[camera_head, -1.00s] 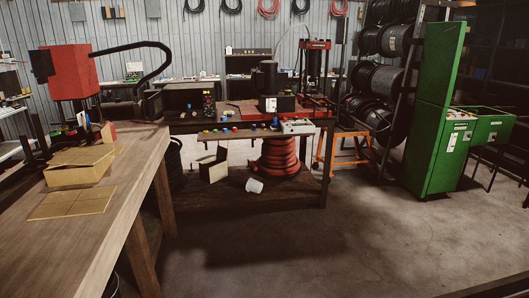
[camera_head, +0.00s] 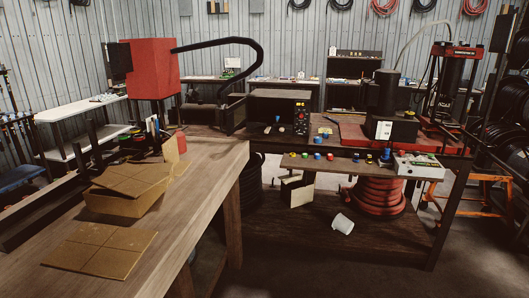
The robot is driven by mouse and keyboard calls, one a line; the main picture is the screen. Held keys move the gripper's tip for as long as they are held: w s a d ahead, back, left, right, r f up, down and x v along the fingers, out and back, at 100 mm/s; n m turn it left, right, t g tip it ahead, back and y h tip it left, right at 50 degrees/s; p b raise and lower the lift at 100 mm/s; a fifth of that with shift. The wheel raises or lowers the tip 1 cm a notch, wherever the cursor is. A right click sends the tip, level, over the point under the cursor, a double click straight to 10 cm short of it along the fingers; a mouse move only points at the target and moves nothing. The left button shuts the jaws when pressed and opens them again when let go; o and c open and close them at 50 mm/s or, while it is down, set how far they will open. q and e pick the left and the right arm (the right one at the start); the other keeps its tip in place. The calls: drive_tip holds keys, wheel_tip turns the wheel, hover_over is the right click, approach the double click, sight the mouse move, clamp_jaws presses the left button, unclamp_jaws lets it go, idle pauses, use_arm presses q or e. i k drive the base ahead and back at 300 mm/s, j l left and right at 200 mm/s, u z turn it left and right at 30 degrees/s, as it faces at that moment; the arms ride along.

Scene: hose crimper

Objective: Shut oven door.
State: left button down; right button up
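A small black oven-like box (camera_head: 270,108) stands on the dark workbench, left of the middle of its top. It has a control panel with an orange display (camera_head: 300,117) on its right side. Neither of my grippers shows in the head view.
A wooden table (camera_head: 200,205) with cardboard boxes (camera_head: 125,190) fills the left foreground. The workbench (camera_head: 345,155) carries a red press (camera_head: 448,95) and small coloured parts.

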sight(236, 114)
drive_tip(key=i+l+u, duration=0.15)
drive_tip(key=i+u, duration=0.25)
drive_tip(key=i+l+u, duration=0.25)
drive_tip(key=u, duration=0.15)
drive_tip(key=i+l+u, duration=0.8)
drive_tip(key=l, duration=0.15)
drive_tip(key=k+j, duration=0.05)
drive_tip(key=k, duration=0.05)
